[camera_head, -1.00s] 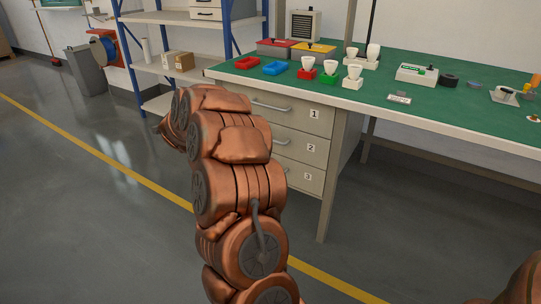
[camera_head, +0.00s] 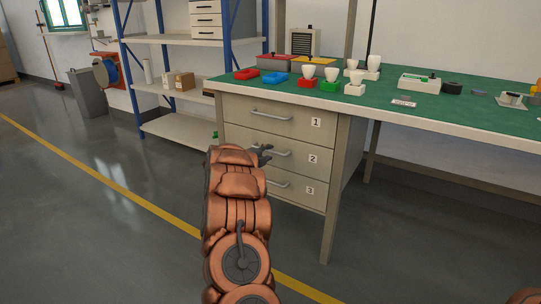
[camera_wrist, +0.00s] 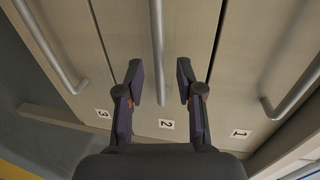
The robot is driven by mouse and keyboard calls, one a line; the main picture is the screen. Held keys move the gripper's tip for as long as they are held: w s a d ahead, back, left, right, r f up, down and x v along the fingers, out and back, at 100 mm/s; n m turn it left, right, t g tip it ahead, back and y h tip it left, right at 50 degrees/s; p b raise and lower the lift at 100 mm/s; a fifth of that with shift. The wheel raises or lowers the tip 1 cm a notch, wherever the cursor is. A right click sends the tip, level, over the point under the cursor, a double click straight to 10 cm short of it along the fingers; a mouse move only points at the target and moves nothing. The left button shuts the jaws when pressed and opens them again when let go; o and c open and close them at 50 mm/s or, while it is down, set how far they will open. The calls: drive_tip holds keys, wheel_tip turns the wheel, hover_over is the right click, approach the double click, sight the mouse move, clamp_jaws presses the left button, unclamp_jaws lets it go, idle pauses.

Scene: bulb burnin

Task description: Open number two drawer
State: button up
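The number two drawer (camera_head: 299,166) is the middle one of three drawers under the green-topped bench, and it is shut flush. Its label "2" also shows in the wrist view (camera_wrist: 166,124). Its bar handle (camera_wrist: 157,45) runs lengthwise in the wrist view between the fingers of my gripper (camera_wrist: 159,75). The fingers are open, one on each side of the handle, with gaps on both sides. I cannot tell how deep the handle sits between them. In the head view my gripper (camera_head: 265,154) is in front of the drawer's handle, which it partly covers.
Drawer one (camera_head: 267,117) is above and drawer three (camera_head: 298,188) below, both shut with bar handles. Their handles flank my gripper in the wrist view. A bench leg (camera_head: 333,205) stands at the right. Open floor lies left of the bench.

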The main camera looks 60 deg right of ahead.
drive_tip(key=shift+b+x, duration=0.3)
drive_tip(key=shift+x, duration=1.2)
clamp_jaws()
